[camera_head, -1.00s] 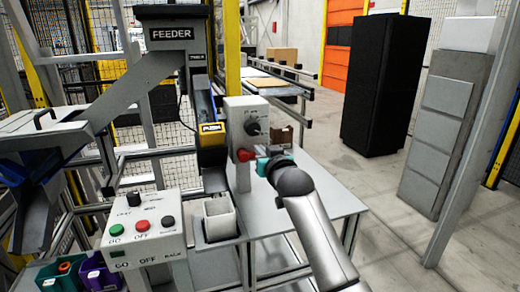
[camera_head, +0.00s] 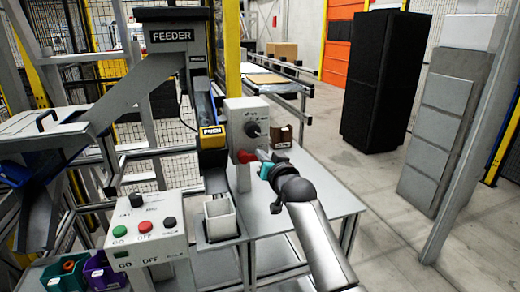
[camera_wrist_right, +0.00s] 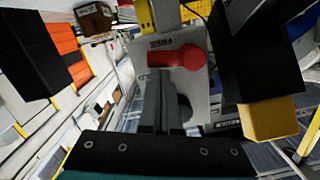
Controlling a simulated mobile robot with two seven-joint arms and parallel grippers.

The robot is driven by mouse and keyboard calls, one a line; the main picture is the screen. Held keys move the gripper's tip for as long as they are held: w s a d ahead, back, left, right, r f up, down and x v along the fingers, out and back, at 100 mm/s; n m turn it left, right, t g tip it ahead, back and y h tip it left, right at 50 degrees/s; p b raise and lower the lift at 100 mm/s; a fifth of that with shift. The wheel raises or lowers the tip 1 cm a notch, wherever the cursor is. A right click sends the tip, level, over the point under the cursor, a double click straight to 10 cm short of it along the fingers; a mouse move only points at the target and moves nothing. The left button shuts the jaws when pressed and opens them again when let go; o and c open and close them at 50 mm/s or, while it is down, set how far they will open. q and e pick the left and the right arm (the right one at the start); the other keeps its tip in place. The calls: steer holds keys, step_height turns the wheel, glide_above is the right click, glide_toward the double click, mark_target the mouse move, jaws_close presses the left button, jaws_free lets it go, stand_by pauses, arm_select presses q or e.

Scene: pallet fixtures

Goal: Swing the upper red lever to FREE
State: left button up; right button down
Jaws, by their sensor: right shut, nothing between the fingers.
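The red lever (camera_head: 246,156) sits low on the front of a grey control box (camera_head: 238,112) on a post. In the right wrist view the red lever (camera_wrist_right: 184,57) has a round hub at the right and an arm reaching left. A small label (camera_wrist_right: 160,42) is beside it, hard to read. My right gripper (camera_head: 260,156) is just right of the lever, shut and empty. In the wrist view its closed fingers (camera_wrist_right: 160,88) point at the lever's arm; I cannot tell whether they touch it. My left gripper is not in view.
A black knob (camera_head: 252,130) is above the lever on the same box. The yellow-fronted feeder part (camera_head: 211,136) is close on the left. The table (camera_head: 325,185) is clear at right.

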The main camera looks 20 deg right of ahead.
steer(key=shift+a+f+m+t+y, duration=0.25)
steer(key=shift+f+m, duration=0.65)
steer(key=shift+m, duration=1.45)
steer(key=shift+a+f+m+y, duration=0.3)
steer(key=shift+f+m, duration=0.65)
steer(key=shift+m, duration=1.45)
steer(key=shift+a+f+m+t+y, duration=0.15)
steer(key=shift+a+f+m, duration=0.55)
steer(key=shift+m, duration=1.65)
steer(key=shift+d+f, duration=0.2)
steer(key=shift+d, duration=0.05)
steer(key=shift+s, duration=0.15)
